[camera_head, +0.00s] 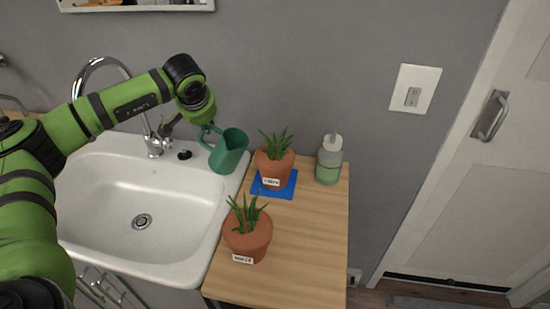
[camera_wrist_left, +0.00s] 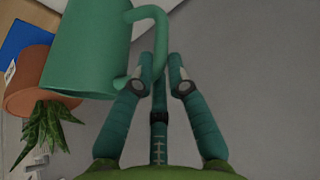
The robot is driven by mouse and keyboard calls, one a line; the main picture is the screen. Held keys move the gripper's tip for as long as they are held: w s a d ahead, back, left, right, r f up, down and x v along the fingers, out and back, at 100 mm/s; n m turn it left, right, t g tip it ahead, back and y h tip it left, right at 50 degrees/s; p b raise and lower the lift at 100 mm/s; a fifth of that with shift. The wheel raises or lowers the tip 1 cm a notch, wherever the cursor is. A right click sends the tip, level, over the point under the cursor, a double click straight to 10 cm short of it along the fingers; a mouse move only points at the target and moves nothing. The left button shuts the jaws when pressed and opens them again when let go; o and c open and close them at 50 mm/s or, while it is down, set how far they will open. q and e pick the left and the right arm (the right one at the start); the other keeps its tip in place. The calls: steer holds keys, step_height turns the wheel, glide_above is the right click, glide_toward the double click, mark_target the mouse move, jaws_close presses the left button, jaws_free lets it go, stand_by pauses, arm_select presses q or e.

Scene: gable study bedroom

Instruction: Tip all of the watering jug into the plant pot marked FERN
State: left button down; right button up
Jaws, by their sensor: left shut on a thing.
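The green watering jug (camera_head: 228,152) is tilted a little, above the right rim of the sink and left of the far plant pot. My left gripper (camera_head: 206,130) is shut on its handle; the handle sits between the fingers in the left wrist view (camera_wrist_left: 166,64), where the jug (camera_wrist_left: 88,50) also shows. The far terracotta pot (camera_head: 272,168) stands on a blue mat (camera_head: 287,190); it shows in the wrist view too (camera_wrist_left: 35,85). A near terracotta pot (camera_head: 248,238) stands on bare wood. Both pots bear white labels too small to read surely. My right gripper is not seen.
A soap bottle (camera_head: 329,160) stands right of the far pot on the wooden counter (camera_head: 305,240). The white sink (camera_head: 110,205) and its chrome tap (camera_head: 150,135) lie left. A grey wall is behind. The counter's front right is clear.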

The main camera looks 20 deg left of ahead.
arm_select(q)
steer(key=a+f+n+h+b, duration=0.1)
steer(key=a+f+h+b, duration=0.2)
steer(key=a+f+h, duration=0.1)
steer(key=shift+s+a+f+t, duration=0.3)
steer(key=shift+s+a+t, duration=0.15)
steer(key=shift+a, duration=0.35)
stand_by(0.3)
